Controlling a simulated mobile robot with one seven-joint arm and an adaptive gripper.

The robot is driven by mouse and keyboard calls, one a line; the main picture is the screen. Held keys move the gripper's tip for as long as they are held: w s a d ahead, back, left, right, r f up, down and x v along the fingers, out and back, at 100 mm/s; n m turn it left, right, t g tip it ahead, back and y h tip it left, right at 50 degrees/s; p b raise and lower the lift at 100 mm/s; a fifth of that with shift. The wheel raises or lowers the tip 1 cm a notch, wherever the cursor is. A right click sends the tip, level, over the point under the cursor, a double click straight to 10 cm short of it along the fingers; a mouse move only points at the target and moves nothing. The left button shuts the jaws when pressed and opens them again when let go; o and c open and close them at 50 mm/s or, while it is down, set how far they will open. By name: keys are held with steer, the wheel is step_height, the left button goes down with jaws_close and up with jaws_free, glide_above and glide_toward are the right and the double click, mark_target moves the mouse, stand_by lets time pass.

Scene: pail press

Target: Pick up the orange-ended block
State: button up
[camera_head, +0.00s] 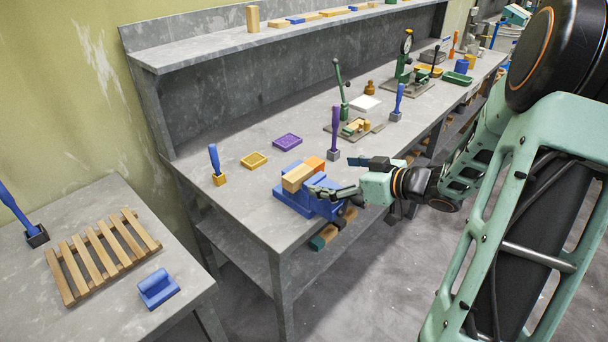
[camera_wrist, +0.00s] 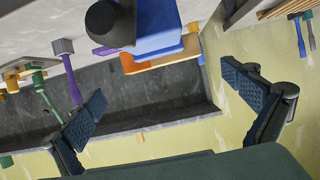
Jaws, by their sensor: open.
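The orange-ended block (camera_head: 297,177) is pale wood with an orange far end, and lies on the blue vise (camera_head: 290,202) at the front edge of the long grey bench. I cannot tell whether the vise's jaws clamp it. In the wrist view, the block (camera_wrist: 165,60) shows as a wood and orange strip beside the blue vise body (camera_wrist: 158,25). My gripper (camera_head: 338,176) is just right of the block, open and pointing toward it. The wrist view shows the fingers (camera_wrist: 162,88) wide apart, with nothing between them touching the pads.
A purple-handled tool (camera_head: 334,130) stands upright behind my gripper. A green press (camera_head: 343,105) stands farther back. A slatted wooden rack (camera_head: 104,254) rests on the left table.

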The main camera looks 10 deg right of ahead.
mark_target(310, 173)
steer(key=b+x, duration=0.1)
steer(key=x, duration=0.8)
steer(key=shift+w+a+f, duration=0.1)
steer(key=shift+a+f, duration=0.15)
steer(key=shift+r, duration=0.1)
steer(key=c, duration=1)
